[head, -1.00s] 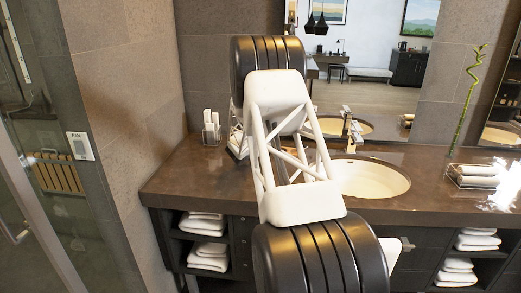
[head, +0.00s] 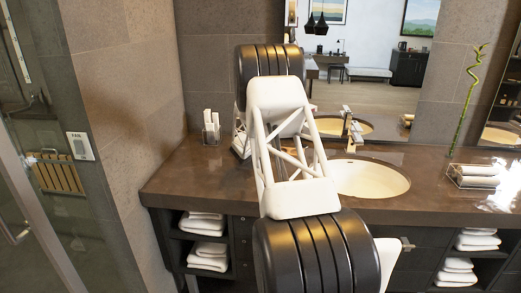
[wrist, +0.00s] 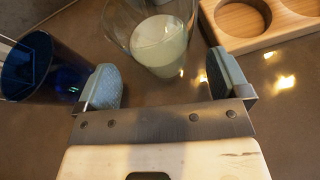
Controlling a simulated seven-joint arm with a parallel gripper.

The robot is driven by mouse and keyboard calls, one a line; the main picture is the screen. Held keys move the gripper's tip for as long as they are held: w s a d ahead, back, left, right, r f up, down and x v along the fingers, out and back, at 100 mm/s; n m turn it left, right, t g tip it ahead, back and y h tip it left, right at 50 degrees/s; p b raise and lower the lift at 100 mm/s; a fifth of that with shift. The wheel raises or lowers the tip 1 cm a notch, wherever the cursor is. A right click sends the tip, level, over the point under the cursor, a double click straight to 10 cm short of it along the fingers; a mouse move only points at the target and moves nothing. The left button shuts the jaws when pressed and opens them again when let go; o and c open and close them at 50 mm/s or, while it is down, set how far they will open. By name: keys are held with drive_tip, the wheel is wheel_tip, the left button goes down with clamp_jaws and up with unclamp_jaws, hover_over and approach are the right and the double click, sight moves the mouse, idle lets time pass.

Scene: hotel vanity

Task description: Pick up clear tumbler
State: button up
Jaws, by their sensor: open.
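The clear tumbler (wrist: 158,38) stands on the brown counter in the wrist view. It is see-through, with a pale, milky lower part, and the top edge of the picture cuts it off. My gripper (wrist: 163,78) is open, its two grey pads spread apart. The tumbler is just beyond the pads, roughly between their directions, and nothing is held. Whether a pad touches the glass, I cannot tell. In the head view my own arm hides the gripper and the tumbler.
A dark blue glass (wrist: 35,68) is close beside the left pad. A wooden tray with round recesses (wrist: 285,38) lies beyond the right pad. In the head view, a clear holder with white items (head: 211,134) stands at the back left, and the sink (head: 368,179) is right of my arm.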

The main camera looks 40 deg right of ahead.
drive_tip(key=shift+x, duration=1.4)
drive_tip(key=c, duration=1.2)
drive_tip(key=shift+o, duration=0.2)
drive_tip(key=shift+r, duration=0.15)
wheel_tip(320, 180, up, 18)
